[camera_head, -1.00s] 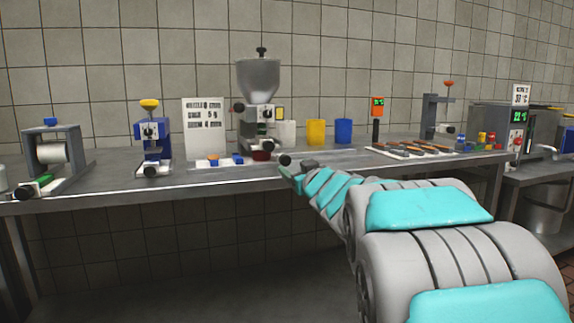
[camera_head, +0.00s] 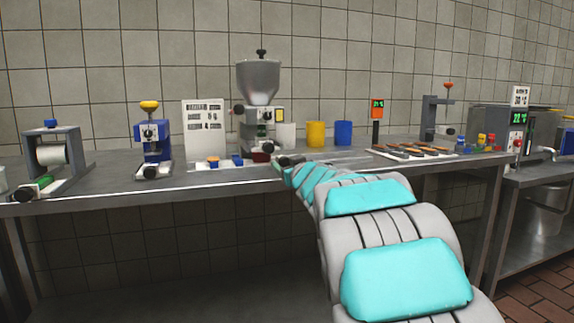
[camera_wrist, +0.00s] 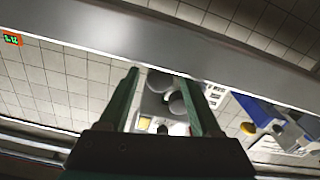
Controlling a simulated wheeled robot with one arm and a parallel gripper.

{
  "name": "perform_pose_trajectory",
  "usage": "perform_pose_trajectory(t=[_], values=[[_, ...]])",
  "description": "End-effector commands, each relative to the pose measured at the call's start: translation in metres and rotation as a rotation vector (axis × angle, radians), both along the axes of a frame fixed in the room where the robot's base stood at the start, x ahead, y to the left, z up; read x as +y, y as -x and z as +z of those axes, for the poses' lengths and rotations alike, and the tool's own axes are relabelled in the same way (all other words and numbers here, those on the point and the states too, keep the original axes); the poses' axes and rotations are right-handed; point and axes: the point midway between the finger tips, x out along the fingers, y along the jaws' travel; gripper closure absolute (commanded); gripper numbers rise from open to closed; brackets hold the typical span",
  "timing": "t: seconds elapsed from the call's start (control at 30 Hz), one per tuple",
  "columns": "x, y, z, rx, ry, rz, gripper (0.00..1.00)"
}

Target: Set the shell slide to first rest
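A pale rail (camera_head: 335,160) lies on the worktop right of the filling machine (camera_head: 258,90); I cannot tell for sure whether it is the shell slide. My gripper (camera_head: 278,161) is at the worktop's front edge, just in front of the machine's base, and covers the rail's near left end. In the wrist view my gripper's green fingers (camera_wrist: 165,100) stand apart. Grey rounded parts (camera_wrist: 178,103) show in the gap between them, with no clear contact. Any mark for the first rest is too small or hidden.
A blue stand with a yellow knob (camera_head: 151,130) and a roller frame (camera_head: 53,158) stand at left. Behind are a printed board (camera_head: 204,128), a yellow cup (camera_head: 316,134) and a blue cup (camera_head: 343,132). A tray of brown pieces (camera_head: 410,153) lies right.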

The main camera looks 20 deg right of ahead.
Motion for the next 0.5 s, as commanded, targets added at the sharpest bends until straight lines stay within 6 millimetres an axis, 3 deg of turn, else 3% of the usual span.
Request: perform_pose_trajectory(t=[0.07,0.5], values=[[0.0000,0.0001,0.0001,0.000,0.000,0.000,0.45],[0.0000,0.0002,0.0001,0.000,0.000,0.000,0.95]])
